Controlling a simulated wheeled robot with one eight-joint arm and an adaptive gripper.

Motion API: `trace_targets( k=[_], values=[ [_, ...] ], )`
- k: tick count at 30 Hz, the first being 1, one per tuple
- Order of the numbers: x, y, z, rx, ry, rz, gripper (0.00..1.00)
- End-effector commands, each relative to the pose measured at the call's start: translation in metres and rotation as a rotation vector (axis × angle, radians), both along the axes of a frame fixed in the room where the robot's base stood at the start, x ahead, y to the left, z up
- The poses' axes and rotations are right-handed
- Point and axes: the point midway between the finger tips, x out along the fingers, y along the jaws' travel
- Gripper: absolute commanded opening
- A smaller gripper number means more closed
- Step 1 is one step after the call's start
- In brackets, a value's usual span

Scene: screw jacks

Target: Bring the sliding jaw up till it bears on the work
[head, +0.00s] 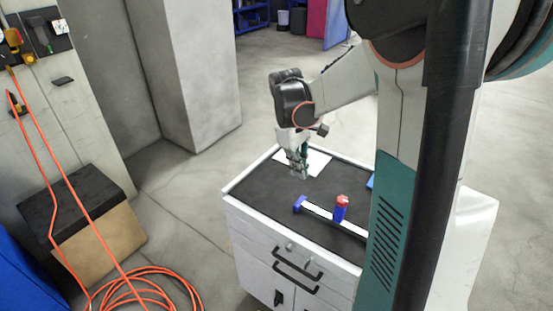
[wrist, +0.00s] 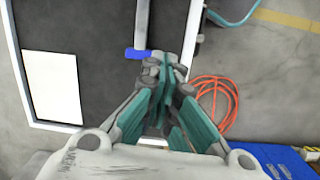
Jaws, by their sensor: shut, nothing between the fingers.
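A clamp with a pale bar (head: 322,213) lies along the front of the dark cabinet top. A blue end piece (head: 299,203) sits at its left end. A blue block with a red top (head: 341,206) stands upright further right on the bar. I cannot tell for sure which is the sliding jaw, nor pick out the work. My gripper (head: 299,174) is shut and empty, pointing down behind the blue end piece and apart from the red-topped block. In the wrist view, my fingertips (wrist: 165,62) are together beside the blue end piece (wrist: 137,54), partly covering that area; the pale bar (wrist: 141,22) runs upward.
The cabinet top (head: 255,183) has a pale raised rim. A white sheet (head: 316,163) lies at the back, and a small blue item (head: 370,181) is partly hidden by my arm. The mat's left part is clear. An orange hose (head: 150,285) lies on the floor.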

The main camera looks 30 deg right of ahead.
Motion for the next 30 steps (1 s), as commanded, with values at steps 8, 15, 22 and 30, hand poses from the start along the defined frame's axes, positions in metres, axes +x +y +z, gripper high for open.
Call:
trace_targets(
  k=[8, 15, 22, 30],
  values=[
    [0.004, -0.048, -0.022, 0.023, 0.088, 0.076, 0.0],
    [0.0, -0.054, -0.04, 0.026, 0.098, 0.086, 0.0],
    [-0.009, -0.057, -0.081, 0.025, 0.097, 0.085, 0.0],
    [-0.023, -0.063, -0.127, 0.025, 0.097, 0.083, 0.0]
  ],
)
